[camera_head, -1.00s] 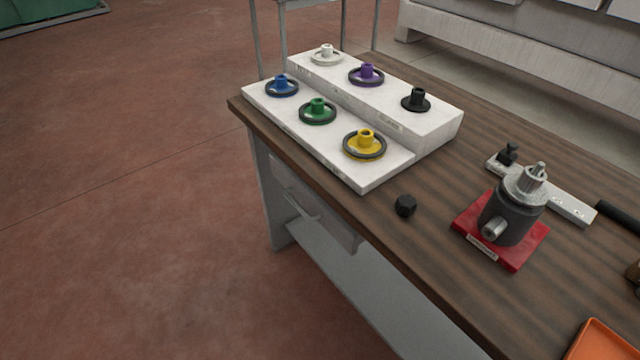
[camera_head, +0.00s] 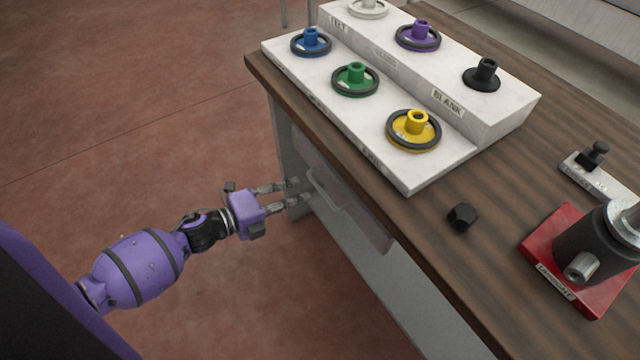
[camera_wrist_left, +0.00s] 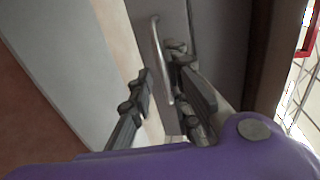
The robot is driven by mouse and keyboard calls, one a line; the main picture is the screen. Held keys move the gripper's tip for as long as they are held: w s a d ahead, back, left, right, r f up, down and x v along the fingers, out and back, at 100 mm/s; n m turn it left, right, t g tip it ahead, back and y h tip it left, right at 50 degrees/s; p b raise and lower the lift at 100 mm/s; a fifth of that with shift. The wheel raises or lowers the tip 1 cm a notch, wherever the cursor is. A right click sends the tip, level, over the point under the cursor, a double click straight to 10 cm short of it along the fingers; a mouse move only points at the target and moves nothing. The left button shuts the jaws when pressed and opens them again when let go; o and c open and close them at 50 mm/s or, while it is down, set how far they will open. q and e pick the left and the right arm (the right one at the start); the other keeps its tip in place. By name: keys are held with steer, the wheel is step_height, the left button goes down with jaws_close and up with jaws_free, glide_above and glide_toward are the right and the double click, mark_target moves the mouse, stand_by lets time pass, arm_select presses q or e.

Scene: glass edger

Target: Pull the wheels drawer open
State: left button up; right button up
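The grey drawer (camera_head: 355,205) hangs under the left end of the wooden workbench, and no open gap shows at its front. Its bar handle (camera_head: 324,190) faces my left gripper. My left gripper (camera_head: 292,192) is open, with its fingertips close to the handle. In the left wrist view the handle (camera_wrist_left: 160,62) stands between the two spread fingers (camera_wrist_left: 160,85), nearer the right one; whether a finger touches it I cannot tell. The drawer front (camera_wrist_left: 178,25) is behind it. My right gripper is not in view.
On the workbench (camera_head: 480,250) stands a white stepped rack (camera_head: 345,105) with several coloured wheels. A black hex piece (camera_head: 462,217) and a dark fixture on a red base (camera_head: 570,285) are to its right. The floor left of the bench is clear.

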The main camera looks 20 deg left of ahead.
mark_target(317, 184)
arm_select(q)
steer(key=x, duration=0.7)
steer(key=shift+w, duration=0.2)
steer(key=shift+c, duration=0.5)
jaws_close()
